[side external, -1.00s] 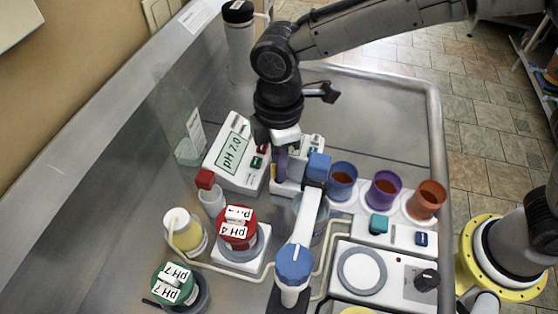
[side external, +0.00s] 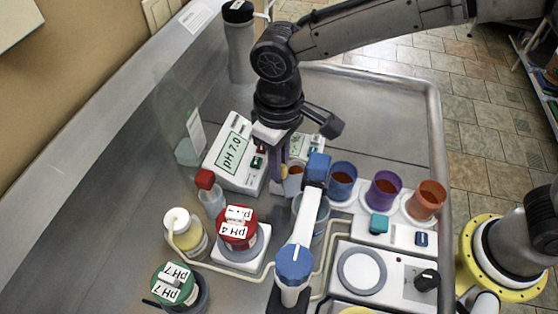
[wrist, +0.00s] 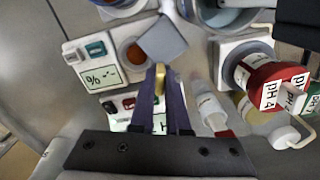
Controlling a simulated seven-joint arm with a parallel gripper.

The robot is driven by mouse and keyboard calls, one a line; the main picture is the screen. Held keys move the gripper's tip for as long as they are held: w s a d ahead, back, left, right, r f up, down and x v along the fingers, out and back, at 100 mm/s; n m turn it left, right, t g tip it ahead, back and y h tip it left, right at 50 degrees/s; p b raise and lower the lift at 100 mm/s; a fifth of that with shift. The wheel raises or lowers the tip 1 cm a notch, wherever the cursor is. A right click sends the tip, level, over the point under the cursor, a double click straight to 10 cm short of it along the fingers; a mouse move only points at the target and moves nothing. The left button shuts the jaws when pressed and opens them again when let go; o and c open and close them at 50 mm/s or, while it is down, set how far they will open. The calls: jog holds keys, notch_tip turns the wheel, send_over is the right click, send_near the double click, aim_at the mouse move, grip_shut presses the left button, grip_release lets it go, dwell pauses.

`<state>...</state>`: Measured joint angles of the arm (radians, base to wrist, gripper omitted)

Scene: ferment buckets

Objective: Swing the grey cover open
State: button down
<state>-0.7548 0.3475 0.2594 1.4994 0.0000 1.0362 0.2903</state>
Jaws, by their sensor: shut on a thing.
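The grey cover (wrist: 162,38) is a flat square plate in the wrist view, turned at an angle beside a round well (wrist: 137,52) with orange-brown content. The well is at least largely uncovered. A brass-yellow tab (wrist: 159,77) lies at the cover's near edge, between the purple fingers of my gripper (wrist: 165,84), which is shut on it. In the side view my gripper (side external: 278,176) points down at the small white device (side external: 312,144) that bears the cover. There the fingers and a blue block hide part of the cover.
The pH 7.0 meter (side external: 235,153) stands close to the left of my fingers. A blue-capped white arm (side external: 305,225) and the blue cup (side external: 342,181) stand close on the right. A red-lidded pH 4 jar (side external: 238,228) is nearer the camera.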

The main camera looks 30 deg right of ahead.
jog(key=shift+r+m, duration=0.1)
jog(key=shift+m, duration=1)
jog(key=c, duration=0.9)
grip_release()
notch_tip(320, 180, up, 14)
